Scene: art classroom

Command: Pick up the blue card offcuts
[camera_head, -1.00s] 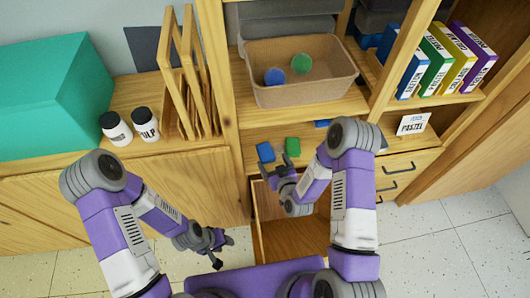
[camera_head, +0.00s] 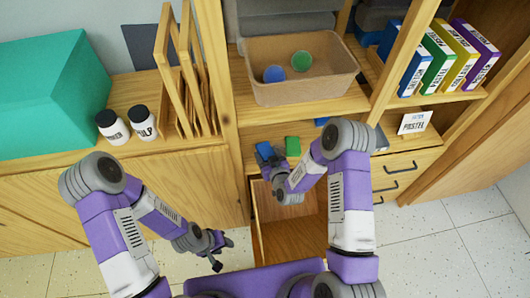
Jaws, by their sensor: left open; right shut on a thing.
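A blue card offcut (camera_head: 263,149) is at the front of the low shelf, below the tan bin. My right gripper (camera_head: 270,158) is shut on it, and its fingers partly cover it. A second blue piece (camera_head: 322,121) lies further back on the same shelf, partly hidden by my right arm. My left gripper (camera_head: 224,252) is open and empty, low in front of the cabinet doors.
A green piece (camera_head: 292,145) lies just right of the held offcut. A tan bin (camera_head: 300,91) above holds a blue and a green round thing. An open drawer (camera_head: 288,240) is below. Wooden frames (camera_head: 163,70) and two jars (camera_head: 142,123) stand left.

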